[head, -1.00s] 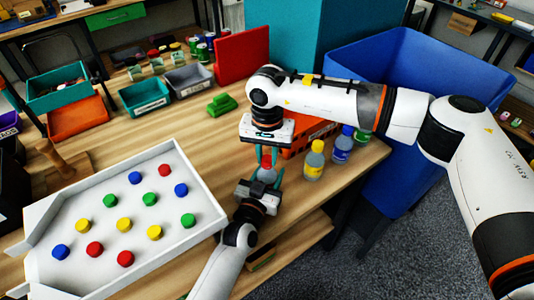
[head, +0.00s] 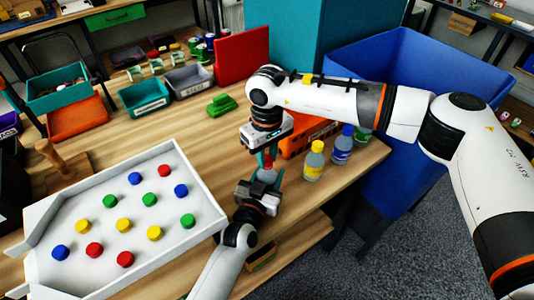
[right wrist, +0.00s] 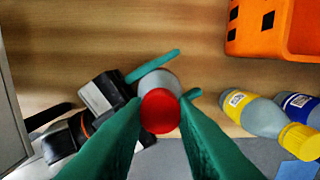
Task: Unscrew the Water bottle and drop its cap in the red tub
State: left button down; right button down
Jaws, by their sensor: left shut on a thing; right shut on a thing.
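The bottle (head: 267,174) has a pale, clear-looking body and a red cap (right wrist: 160,111). My left gripper (head: 266,179) is shut around its body and holds it upright by the table's front edge. In the right wrist view the grey bottle body (right wrist: 160,82) shows behind the cap. My right gripper (head: 268,156) comes from above, its green fingers (right wrist: 158,112) shut on the red cap. I cannot tell whether the cap is loose from the neck. An orange-red tub (head: 292,145) stands behind, partly hidden by my right arm; it also shows in the right wrist view (right wrist: 270,50).
A yellow-capped bottle (head: 313,162) and a blue-capped bottle (head: 342,147) stand close on the right. A white tray (head: 205,205) with several coloured caps lies left. A green block (head: 222,105), grey bin (head: 188,80) and red panel (head: 243,54) are farther back. A large blue bin (head: 385,60) stands right.

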aim_at(267, 159)
jog(key=shift+r, duration=0.2)
jog(key=shift+r, duration=0.95)
jog(key=shift+r, duration=2)
pick_arm(q)
jog(key=c, duration=0.6)
grip_release()
